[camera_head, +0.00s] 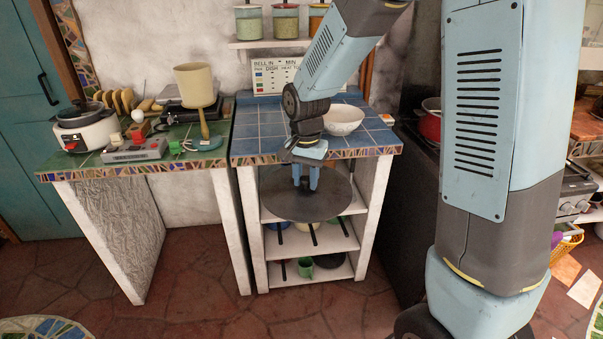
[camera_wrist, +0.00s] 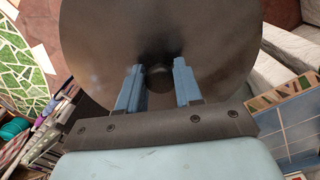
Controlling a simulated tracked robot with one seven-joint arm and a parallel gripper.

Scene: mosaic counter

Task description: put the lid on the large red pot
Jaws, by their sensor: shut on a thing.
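My gripper (camera_head: 306,184) points down in front of the blue-tiled counter, shut on a large dark round lid (camera_head: 285,205). In the wrist view, the lid (camera_wrist: 215,35) fills the upper middle, with its dark knob (camera_wrist: 160,78) between the two blue fingers of my gripper (camera_wrist: 158,85). The lid hangs clear of the counter, in front of the shelves. A large red pot (camera_head: 429,128) shows at the right of the head view on a dark surface. My arm hides much of it, so I cannot see its whole opening.
A white bowl (camera_head: 343,120) stands on the blue-tiled counter (camera_head: 262,137). Shelves below hold a green mug (camera_head: 305,267) and pans. A green-topped table (camera_head: 70,164) at left carries a cooker (camera_head: 86,131), a lamp (camera_head: 197,88) and other items. Floor in front is clear.

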